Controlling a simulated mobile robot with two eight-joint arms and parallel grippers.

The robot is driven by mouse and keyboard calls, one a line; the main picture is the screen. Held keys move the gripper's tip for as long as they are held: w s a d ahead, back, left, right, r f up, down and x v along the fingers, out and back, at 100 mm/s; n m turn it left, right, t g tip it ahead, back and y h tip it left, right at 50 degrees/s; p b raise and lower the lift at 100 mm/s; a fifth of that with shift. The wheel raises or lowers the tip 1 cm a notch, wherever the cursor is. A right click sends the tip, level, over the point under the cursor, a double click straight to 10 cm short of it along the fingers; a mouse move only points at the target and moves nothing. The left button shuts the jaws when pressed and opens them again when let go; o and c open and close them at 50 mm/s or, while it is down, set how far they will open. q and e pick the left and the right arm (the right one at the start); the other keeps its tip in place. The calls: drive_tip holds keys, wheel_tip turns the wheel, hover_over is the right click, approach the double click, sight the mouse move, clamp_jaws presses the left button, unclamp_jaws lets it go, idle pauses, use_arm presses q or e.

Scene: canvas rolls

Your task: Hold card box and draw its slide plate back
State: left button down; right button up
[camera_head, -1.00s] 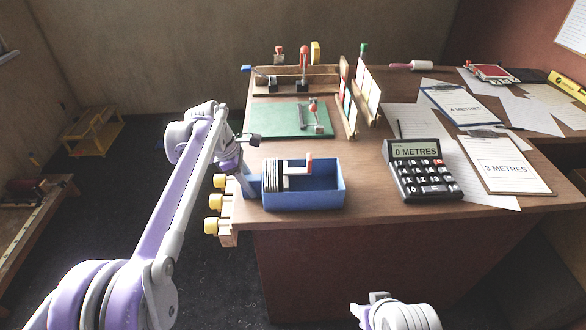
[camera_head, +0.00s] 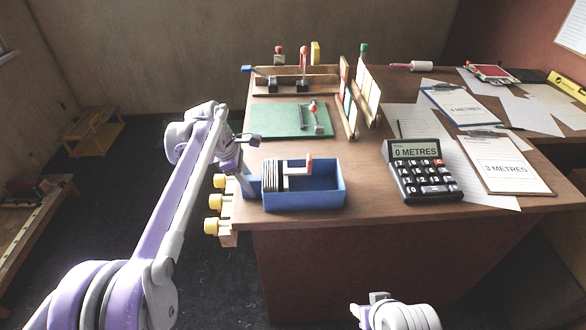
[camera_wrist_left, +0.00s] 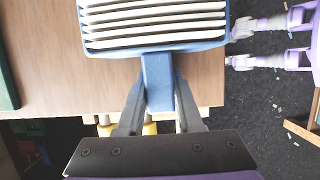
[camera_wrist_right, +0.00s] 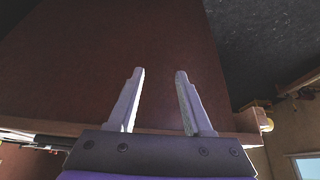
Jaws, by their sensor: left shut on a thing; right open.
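The blue card box (camera_head: 320,198) sits on the desk near its front left edge. Thin white cards (camera_head: 270,178) stand packed at its left end. Beside them is the slide plate (camera_head: 297,171), a pale piece with a red-topped upright, and the right part of the box is empty. My left gripper (camera_wrist_left: 159,85) is shut on the blue tab (camera_wrist_left: 158,72) at the box's left end. The left wrist view shows the tab between the fingers and the cards beyond. My right gripper (camera_wrist_right: 160,78) is open and empty, with the dark red desk front before it.
A calculator (camera_head: 422,172) stands right of the box, with clipboards (camera_head: 505,163) and papers beyond. A green board (camera_head: 290,120) and wooden racks (camera_head: 300,82) lie behind it. Yellow-capped pegs (camera_head: 213,202) stick out at the desk's left edge. Bare desk lies between box and calculator.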

drive_tip(key=c, duration=0.4)
drive_tip(key=shift+w+r+n, duration=0.15)
drive_tip(key=shift+w+n, duration=0.15)
drive_tip(key=shift+c, duration=1)
drive_tip(key=w+r+n+h, duration=0.1)
drive_tip(key=w, duration=0.2)
drive_tip(key=w+r+n+h, duration=0.1)
drive_tip(key=w+n+h, duration=0.1)
drive_tip(key=w, duration=0.1)
drive_tip(key=w+a+r+n+g+h, duration=0.1)
drive_tip(key=w+n, duration=0.1)
drive_tip(key=shift+w+r, duration=0.35)
drive_tip(key=shift+w, duration=0.05)
clamp_jaws()
drive_tip(key=w+a+r+n+t+h, duration=0.1)
drive_tip(key=w+a+r+h, duration=0.1)
drive_tip(key=w+a, duration=0.2)
drive_tip(key=w+a+r+n+t+h, duration=0.1)
drive_tip(key=w+a+r+n+h, duration=0.1)
drive_tip(key=w+a, duration=0.1)
drive_tip(key=w+a+r+n+t+h, duration=0.2)
drive_tip(key=w+a+r, duration=0.1)
drive_tip(key=a, duration=0.3)
drive_tip(key=shift+w, duration=0.85)
drive_tip(key=w+a+r+m+t+h, duration=0.1)
drive_tip(key=a+r+t, duration=0.3)
drive_tip(key=a, duration=0.7)
drive_tip(key=shift+r+m+h, duration=0.25)
drive_tip(key=shift+m+h, duration=0.05)
drive_tip(key=shift+h, duration=0.6)
